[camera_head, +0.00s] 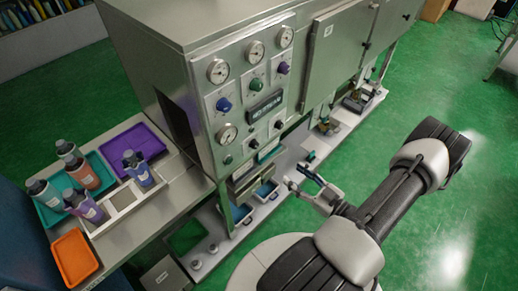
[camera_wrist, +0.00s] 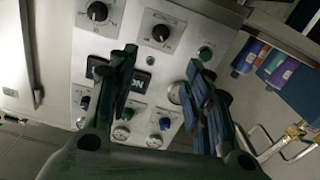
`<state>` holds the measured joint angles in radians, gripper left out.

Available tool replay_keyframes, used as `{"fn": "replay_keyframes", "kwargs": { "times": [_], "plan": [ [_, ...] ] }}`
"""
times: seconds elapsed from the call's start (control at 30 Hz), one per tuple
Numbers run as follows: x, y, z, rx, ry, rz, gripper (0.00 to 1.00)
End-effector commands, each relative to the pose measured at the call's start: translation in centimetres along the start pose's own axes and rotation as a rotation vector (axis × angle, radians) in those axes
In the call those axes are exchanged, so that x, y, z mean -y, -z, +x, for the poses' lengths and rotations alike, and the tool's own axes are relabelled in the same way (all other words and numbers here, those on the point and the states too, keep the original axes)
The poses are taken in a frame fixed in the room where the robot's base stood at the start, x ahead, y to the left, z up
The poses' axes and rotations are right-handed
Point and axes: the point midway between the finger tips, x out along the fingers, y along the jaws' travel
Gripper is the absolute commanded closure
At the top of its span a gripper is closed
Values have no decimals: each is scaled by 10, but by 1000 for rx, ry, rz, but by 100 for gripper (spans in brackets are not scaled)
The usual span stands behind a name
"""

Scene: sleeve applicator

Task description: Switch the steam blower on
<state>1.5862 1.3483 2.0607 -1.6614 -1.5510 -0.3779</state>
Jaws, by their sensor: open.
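A steel control panel (camera_head: 245,95) stands on the front of the machine. It carries round gauges (camera_head: 217,71), a blue knob (camera_head: 223,104), a green knob (camera_head: 255,85), a purple knob (camera_head: 283,68) and a dark display (camera_head: 264,107). Smaller controls sit below, including a black knob (camera_head: 279,124). I cannot read which control is the steam blower's. My gripper (camera_head: 304,177) is open and empty, in front of the panel and apart from it.
A side table at left holds several bottles (camera_head: 81,173), a purple tray (camera_head: 130,146) and an orange tray (camera_head: 74,257). A low shelf with blue bins (camera_head: 265,190) lies below the panel. A cabinet door (camera_head: 335,55) is right of it. Green floor is free at right.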

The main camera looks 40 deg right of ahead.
Motion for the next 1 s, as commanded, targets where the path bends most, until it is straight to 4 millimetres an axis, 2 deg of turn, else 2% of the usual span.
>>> {"fn": "replay_keyframes", "kwargs": {
  "times": [0.17, 0.5, 0.7, 0.83, 1.0],
  "plan": [
    [2, 0, 29, 2, 8, -1, 54],
    [2, -1, 105, 3, 10, -3, 54],
    [2, -1, 143, 3, 7, -2, 54],
    [1, -1, 159, 4, 4, -3, 54],
    [0, -1, 168, 4, 2, -1, 54]
  ]
}}
